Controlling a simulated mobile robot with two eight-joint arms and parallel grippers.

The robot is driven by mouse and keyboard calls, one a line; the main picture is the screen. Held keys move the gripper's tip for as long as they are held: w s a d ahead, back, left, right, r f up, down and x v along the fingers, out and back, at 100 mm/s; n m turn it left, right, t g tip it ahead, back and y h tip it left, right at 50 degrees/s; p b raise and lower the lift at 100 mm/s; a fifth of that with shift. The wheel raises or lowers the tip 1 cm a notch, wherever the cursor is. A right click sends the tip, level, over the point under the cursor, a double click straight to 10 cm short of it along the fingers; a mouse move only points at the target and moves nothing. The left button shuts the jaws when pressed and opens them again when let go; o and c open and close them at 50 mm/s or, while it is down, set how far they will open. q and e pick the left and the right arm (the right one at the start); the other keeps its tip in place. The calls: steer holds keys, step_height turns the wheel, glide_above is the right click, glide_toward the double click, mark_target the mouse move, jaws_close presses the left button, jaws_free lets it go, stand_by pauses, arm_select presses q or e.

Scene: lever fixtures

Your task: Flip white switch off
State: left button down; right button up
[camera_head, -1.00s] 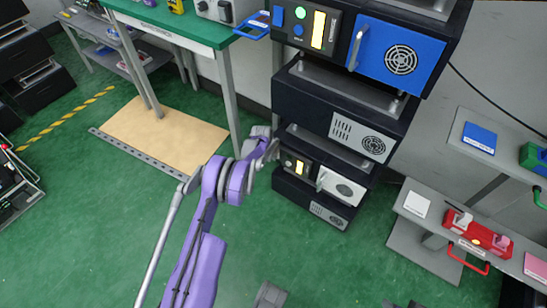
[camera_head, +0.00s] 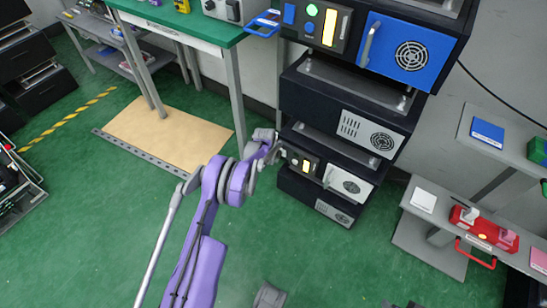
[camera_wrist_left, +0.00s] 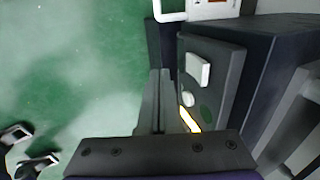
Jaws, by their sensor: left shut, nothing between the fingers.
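The white switch (camera_wrist_left: 198,69) is a small raised white rocker on a dark control panel (camera_wrist_left: 222,75) in the left wrist view. A round pale button (camera_wrist_left: 188,99) and a lit yellow strip (camera_wrist_left: 189,120) are on the same panel. In the head view this panel (camera_head: 293,158) is on the lower dark unit, and the switch is too small to make out. My left gripper (camera_wrist_left: 160,74) is shut and empty, beside the panel's left side in the wrist view. In the head view it (camera_head: 276,154) is at the panel's left edge; contact cannot be told.
A white handle (camera_head: 328,177) sticks out right of the panel; it also shows in the wrist view (camera_wrist_left: 170,17). A blue-doored unit (camera_head: 405,50) stands above. A green-topped table (camera_head: 180,20) is behind left. A shelf with a red box (camera_head: 484,230) stands right. Green floor is open in front.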

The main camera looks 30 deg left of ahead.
arm_select(q)
steer(key=s+r+p, duration=0.2)
steer(key=s+r, duration=0.4)
steer(key=r, duration=0.2)
steer(key=shift+a+r, duration=0.15)
steer(key=shift+a, duration=0.05)
arm_select(e)
steer(key=shift+v, duration=1.15)
steer(key=shift+w+a, duration=0.1)
steer(key=shift+a, duration=0.1)
